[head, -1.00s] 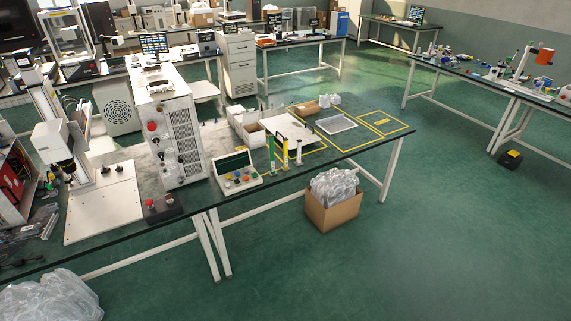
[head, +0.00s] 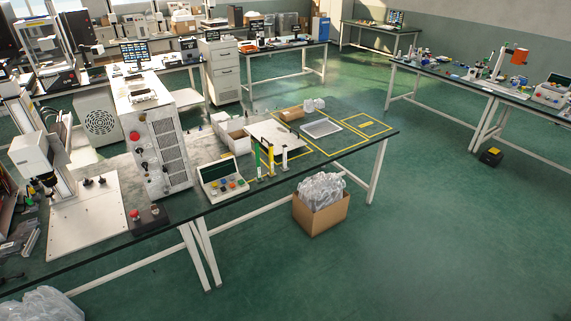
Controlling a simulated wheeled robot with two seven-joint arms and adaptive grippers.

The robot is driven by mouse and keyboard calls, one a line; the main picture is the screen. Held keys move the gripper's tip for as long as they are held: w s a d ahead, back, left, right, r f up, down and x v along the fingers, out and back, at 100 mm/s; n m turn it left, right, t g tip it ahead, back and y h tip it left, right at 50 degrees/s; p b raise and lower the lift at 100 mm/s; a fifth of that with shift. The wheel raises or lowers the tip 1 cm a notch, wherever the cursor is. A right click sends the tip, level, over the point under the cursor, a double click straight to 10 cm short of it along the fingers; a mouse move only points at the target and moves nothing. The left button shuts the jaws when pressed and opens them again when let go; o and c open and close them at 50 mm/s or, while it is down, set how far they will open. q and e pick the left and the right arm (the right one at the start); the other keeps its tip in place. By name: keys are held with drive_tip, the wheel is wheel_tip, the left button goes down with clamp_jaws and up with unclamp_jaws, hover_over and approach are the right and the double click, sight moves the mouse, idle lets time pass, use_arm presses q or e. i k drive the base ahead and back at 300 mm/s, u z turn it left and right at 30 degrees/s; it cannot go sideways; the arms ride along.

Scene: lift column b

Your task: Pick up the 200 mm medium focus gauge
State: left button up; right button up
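Three slim upright gauges stand close together near the front edge of the near bench: a green gauge (head: 257,160), a yellow-and-black gauge (head: 271,158) and a shorter white gauge (head: 284,158). They are small in the head view, and no length marking can be read, so I cannot tell which is the 200 mm medium one. Neither of my grippers is in view.
A control box with coloured buttons (head: 222,180) stands left of the gauges. A white plate (head: 277,133) and open white boxes lie behind. A tall grey cabinet (head: 150,135) stands further left. A cardboard box (head: 321,212) sits on the floor.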

sight(271, 174)
drive_tip(key=u, duration=0.45)
drive_tip(key=i, duration=0.75)
drive_tip(key=u, duration=0.55)
drive_tip(key=i, duration=0.95)
drive_tip(key=z, duration=0.15)
